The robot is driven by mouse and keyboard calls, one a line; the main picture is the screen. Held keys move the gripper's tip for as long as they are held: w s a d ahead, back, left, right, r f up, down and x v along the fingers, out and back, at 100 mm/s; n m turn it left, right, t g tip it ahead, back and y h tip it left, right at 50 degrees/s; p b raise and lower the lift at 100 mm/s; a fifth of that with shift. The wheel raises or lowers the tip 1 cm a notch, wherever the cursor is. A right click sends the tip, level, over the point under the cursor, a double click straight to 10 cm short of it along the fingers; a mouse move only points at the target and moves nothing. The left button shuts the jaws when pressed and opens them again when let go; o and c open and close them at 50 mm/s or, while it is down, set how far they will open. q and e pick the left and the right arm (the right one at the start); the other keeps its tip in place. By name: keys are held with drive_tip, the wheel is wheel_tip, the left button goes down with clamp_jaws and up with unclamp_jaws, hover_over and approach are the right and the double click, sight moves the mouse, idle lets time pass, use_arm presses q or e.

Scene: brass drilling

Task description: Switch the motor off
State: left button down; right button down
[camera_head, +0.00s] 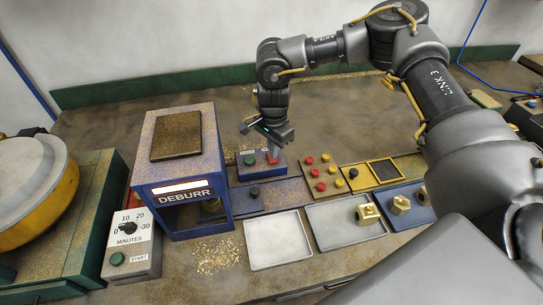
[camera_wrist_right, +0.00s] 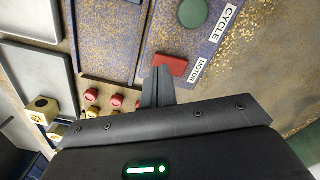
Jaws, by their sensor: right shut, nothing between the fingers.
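A blue speckled control box carries a red switch (camera_head: 273,158) and a round green button (camera_head: 249,160). In the right wrist view the red switch (camera_wrist_right: 171,64) sits beside a label reading MOTOR, and the green button (camera_wrist_right: 194,13) beside one reading CYCLE. My right gripper (camera_head: 275,150) is shut and empty, pointing down over the control box. In the right wrist view its fingertips (camera_wrist_right: 158,72) are right at the red switch's edge and overlap it slightly. I cannot tell whether they touch it. My left gripper is not in view.
The blue DEBURR machine (camera_head: 181,170) stands left of the control box. A timer box (camera_head: 131,243) stands front left. A panel of red and yellow caps (camera_head: 324,176) lies to the right. Two grey trays, one empty (camera_head: 278,240), lie in front; brass parts (camera_head: 367,214) lie right.

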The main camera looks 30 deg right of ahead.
drive_tip(key=shift+f+b, duration=0.65)
drive_tip(key=shift+f, duration=0.35)
idle(0.7)
drive_tip(key=shift+w+r+p, duration=0.1)
drive_tip(key=shift+r+p, duration=0.55)
drive_tip(key=shift+r, duration=0.1)
drive_tip(key=shift+r+p, duration=1.85)
drive_tip(key=shift+r, duration=0.9)
